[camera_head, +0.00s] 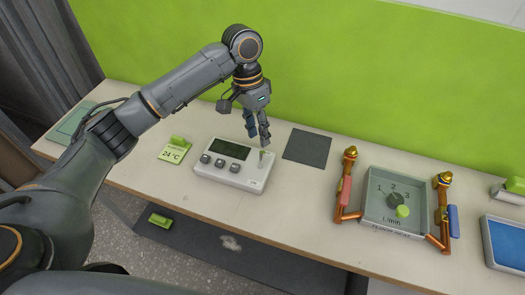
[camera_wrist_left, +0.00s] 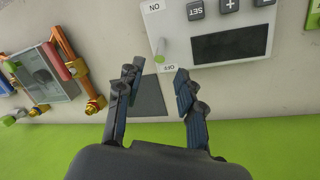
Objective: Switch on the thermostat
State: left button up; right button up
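In the left wrist view the thermostat (camera_wrist_left: 278,58) appears upside down. Its greenish lever (camera_wrist_left: 161,50) stands between the ON and OFF labels; I cannot tell which way it is set. My left gripper (camera_head: 258,138) points down just above the lever end. In the wrist view the gripper (camera_wrist_left: 157,76) is open and empty, with the lever just beyond the gap between its fingertips, seemingly apart. My right gripper is not visible.
A dark square mat (camera_head: 307,148) lies right of the thermostat. A green card reading 24 °C (camera_head: 174,153) lies left. A grey flow dial box (camera_head: 378,190) with copper pipes stands further right, near a blue tray (camera_head: 508,243). A green wall (camera_head: 330,80) rises behind the counter.

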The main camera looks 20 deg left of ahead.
aim_at(262, 151)
pick_arm(q)
jog(key=x, duration=0.7)
jog(key=shift+f+p, duration=0.1)
jog(key=shift+p, duration=0.3)
jog(key=shift+d+f, duration=0.1)
jog(key=shift+f, duration=0.3)
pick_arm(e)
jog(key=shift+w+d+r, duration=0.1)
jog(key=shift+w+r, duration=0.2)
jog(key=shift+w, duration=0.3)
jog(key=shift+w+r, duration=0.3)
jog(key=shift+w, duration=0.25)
pick_arm(q)
jog(key=shift+c, duration=0.4)
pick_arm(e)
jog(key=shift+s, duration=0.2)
pick_arm(q)
grip_shut()
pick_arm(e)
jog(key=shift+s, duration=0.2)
